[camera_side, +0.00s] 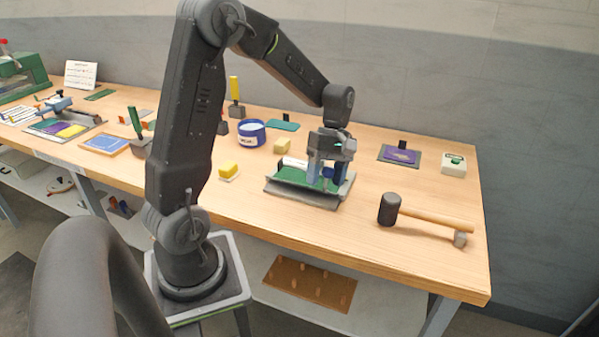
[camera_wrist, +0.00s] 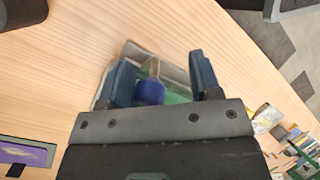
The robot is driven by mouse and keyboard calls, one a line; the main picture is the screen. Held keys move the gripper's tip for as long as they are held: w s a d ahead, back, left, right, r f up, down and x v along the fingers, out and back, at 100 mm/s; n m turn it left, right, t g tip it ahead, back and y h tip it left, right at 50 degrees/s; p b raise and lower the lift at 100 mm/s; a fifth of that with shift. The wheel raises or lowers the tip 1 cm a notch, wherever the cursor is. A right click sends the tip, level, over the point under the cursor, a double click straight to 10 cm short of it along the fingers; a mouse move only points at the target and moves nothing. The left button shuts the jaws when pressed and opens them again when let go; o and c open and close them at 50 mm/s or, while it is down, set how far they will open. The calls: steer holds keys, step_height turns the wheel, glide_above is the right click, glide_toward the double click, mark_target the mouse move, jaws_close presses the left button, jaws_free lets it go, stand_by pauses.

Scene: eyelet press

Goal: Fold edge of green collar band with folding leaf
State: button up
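The green collar band (camera_side: 297,178) lies on the grey folding fixture (camera_side: 312,199) near the middle of the bench; some of the green also shows in the wrist view (camera_wrist: 180,97). A round blue knob (camera_wrist: 150,92) stands over the fixture; I cannot tell whether it belongs to the folding leaf. My gripper (camera_side: 327,176) is low over the fixture, pointing down. In the wrist view its two blue fingers (camera_wrist: 160,68) are apart. The knob lies between them, closer to the left finger, with a gap to the right finger. My gripper hides part of the band and fixture.
A black-headed mallet (camera_side: 430,217) lies to the right of the fixture. A purple patch on a grey plate (camera_side: 400,155) lies at the back right.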

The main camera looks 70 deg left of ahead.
steer(key=s+d+f+t+y, duration=0.2)
steer(key=t+y, duration=0.1)
steer(key=shift+f, duration=0.1)
step_height(320, 180, up, 14)
steer(key=s+d+m+t, duration=0.5)
steer(key=s+d+m, duration=0.4)
steer(key=m, duration=0.9)
steer(key=shift+s+d+t, duration=0.35)
steer(key=shift+d+t, duration=0.05)
steer(key=shift+d, duration=0.6)
